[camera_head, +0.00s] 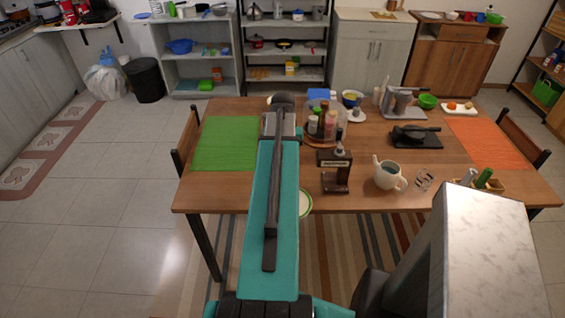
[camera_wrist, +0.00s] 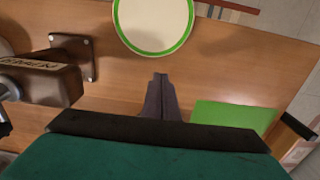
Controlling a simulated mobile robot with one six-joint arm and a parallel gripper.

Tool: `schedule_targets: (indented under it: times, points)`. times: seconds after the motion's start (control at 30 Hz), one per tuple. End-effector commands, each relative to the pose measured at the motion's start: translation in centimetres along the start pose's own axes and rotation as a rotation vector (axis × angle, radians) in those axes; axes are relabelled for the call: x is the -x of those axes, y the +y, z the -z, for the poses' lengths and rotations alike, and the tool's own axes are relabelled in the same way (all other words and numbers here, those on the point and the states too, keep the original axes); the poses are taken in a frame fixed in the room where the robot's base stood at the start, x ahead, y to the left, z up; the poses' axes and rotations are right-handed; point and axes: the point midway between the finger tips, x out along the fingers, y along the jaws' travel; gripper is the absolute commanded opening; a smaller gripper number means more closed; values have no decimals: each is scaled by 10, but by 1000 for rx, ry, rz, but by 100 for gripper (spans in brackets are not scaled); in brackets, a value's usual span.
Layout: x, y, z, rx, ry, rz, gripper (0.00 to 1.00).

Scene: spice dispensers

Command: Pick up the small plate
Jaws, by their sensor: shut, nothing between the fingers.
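The small plate (camera_wrist: 153,22) is cream with a green rim. It lies at the table's edge at the top of the wrist view, partly cut off by the frame. In the head view a slice of the small plate (camera_head: 306,203) shows at the front table edge, mostly hidden behind my arm. My gripper (camera_wrist: 161,78) is shut and empty, with its fingertips pointing toward the plate and apart from it in the picture. Its height above the table is hard to tell. In the head view my fingertips cannot be made out.
A dark brown dispenser (camera_head: 335,171) stands right of my arm; it also shows at the left of the wrist view (camera_wrist: 50,80). A carousel of jars (camera_head: 322,122) stands behind it. A white pitcher (camera_head: 388,175) is farther right. A green placemat (camera_head: 226,143) lies left, bare.

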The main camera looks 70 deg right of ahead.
Motion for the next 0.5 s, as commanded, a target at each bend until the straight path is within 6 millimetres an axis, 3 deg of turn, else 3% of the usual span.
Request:
schedule_targets:
  times: [0.27,0.37,0.5]
  points:
    - [-2,-8,-1,13,0,0,0]
    - [-6,-22,-2,35,0,0,0]
    - [-15,-56,-7,88,-1,0,0]
